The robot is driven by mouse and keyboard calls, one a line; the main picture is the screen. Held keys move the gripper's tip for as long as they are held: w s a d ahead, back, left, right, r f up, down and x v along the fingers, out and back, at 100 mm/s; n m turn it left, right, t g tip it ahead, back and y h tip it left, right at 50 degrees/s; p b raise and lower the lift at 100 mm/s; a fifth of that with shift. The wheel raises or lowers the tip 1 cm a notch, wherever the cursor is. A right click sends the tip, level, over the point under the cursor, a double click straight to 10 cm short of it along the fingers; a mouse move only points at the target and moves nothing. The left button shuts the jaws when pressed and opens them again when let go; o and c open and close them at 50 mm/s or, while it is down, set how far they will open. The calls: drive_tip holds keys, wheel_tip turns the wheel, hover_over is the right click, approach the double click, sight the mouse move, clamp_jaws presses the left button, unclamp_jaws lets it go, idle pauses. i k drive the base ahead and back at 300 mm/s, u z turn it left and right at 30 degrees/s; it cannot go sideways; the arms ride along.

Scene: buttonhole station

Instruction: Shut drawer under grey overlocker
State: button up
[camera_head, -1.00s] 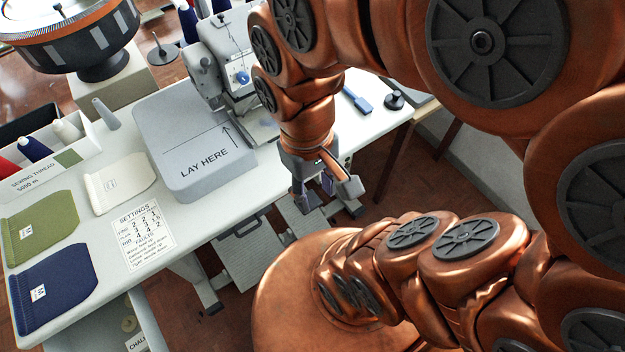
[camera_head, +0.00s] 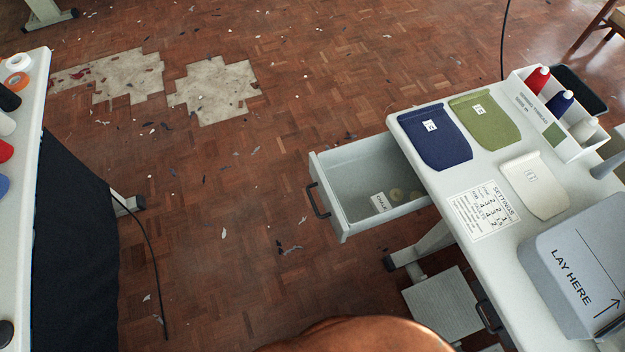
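A light grey drawer (camera_head: 325,198) stands pulled out from under the left end of the white sewing table (camera_head: 462,170). Its dark handle (camera_head: 316,201) faces left. Inside lie a label reading CHALK (camera_head: 379,203) and small round pale pieces (camera_head: 397,194). A second dark handle (camera_head: 487,316) shows under the table's front edge, near the grey LAY HERE block (camera_head: 578,265); whether a drawer there is open cannot be told. The overlocker itself is outside the picture. My gripper is not in view; only a copper part of my body shows at the bottom.
Navy (camera_head: 434,137) and green (camera_head: 485,121) pockets, a white pocket (camera_head: 534,184), a settings card (camera_head: 483,211) and a thread box (camera_head: 551,125) lie on the table. A pedal plate (camera_head: 443,304) is below. Another table (camera_head: 22,220) stands left. Scrap-strewn floor between is open.

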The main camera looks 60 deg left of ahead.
sight(345, 178)
drive_tip(key=u, duration=0.75)
drive_tip(key=k, duration=0.2)
drive_tip(key=u, duration=1.45)
drive_tip(key=k, duration=0.5)
drive_tip(key=u, duration=1.05)
drive_tip(key=i, duration=0.35)
drive_tip(key=u, duration=1)
